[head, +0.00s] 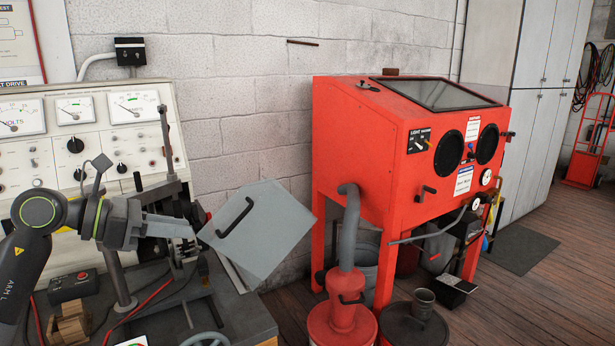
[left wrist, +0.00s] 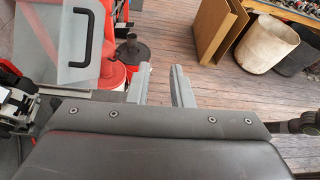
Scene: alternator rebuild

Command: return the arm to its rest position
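My left arm (head: 30,255) comes in from the left in the head view. My left gripper (head: 190,227) reaches to the right, above the test bench and in front of its gauge panel. In the left wrist view the two grey fingers of the left gripper (left wrist: 161,74) stand apart with only floor showing between them, so it is open and empty. In the head view the fingers end near a grey panel with a black handle (head: 275,255). I cannot tell whether they touch it; in the left wrist view the panel (left wrist: 60,73) is left of the fingers. My right gripper is not in view.
A gauge panel (head: 95,109) backs the bench. A red blast cabinet (head: 350,150) and a red canister (head: 340,328) stand to the right. The left wrist view shows a cardboard box (left wrist: 205,30) and a pale bin (left wrist: 268,45). Wooden floor (head: 530,290) is open at right.

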